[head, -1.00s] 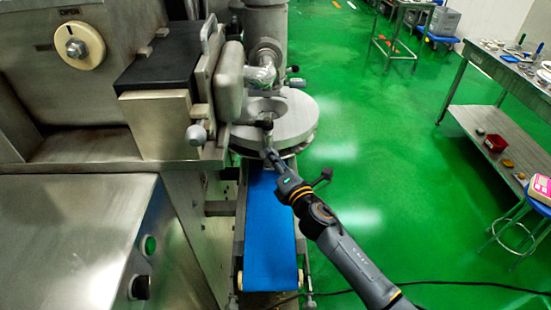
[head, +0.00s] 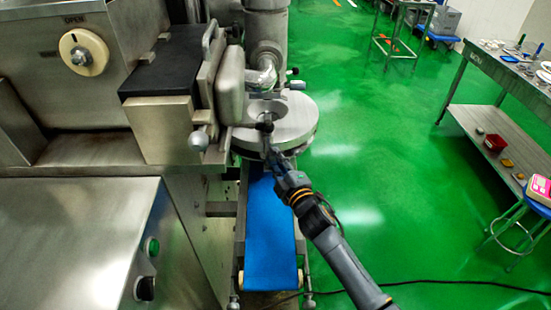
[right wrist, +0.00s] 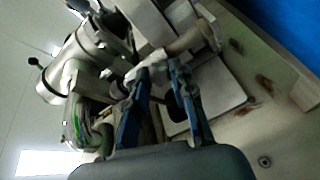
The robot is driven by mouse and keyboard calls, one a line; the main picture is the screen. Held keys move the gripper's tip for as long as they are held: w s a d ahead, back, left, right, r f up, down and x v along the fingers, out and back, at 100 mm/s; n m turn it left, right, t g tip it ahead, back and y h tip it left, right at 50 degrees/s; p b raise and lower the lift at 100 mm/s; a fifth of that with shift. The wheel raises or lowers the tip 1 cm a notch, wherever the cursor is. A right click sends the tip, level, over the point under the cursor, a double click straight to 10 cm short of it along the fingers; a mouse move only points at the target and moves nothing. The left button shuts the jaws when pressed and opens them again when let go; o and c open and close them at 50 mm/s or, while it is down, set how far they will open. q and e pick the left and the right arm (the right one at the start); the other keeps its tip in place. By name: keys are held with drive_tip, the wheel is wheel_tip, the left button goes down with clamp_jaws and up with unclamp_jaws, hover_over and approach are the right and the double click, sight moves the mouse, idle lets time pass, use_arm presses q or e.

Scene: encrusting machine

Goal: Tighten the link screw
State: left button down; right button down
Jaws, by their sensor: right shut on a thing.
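The link screw (head: 265,127) shows as a small dark knob at the front of the round metal disc of the machine in the head view. My right gripper (head: 268,145) reaches up to it from below, over the far end of the blue belt. In the right wrist view, the two blue-edged fingers (right wrist: 163,66) stand close together, with metal machine parts behind them. The gripper is shut on the screw's knob; the exact contact is small and partly hidden by the fingers. My left gripper is in neither view.
The round disc (head: 300,125) and the steel housing (head: 162,125) stand close around the gripper. The blue conveyor belt (head: 270,235) runs below it. Open green floor lies to the right, with a steel table (head: 485,75) and a stool (head: 522,215) beyond.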

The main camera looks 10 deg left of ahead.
drive_tip(key=shift+m+p, duration=0.85)
drive_tip(key=shift+m, duration=4.15)
drive_tip(key=c, duration=1.1)
unclamp_jaws()
drive_tip(key=v, duration=1.2)
drive_tip(key=shift+d, duration=0.15)
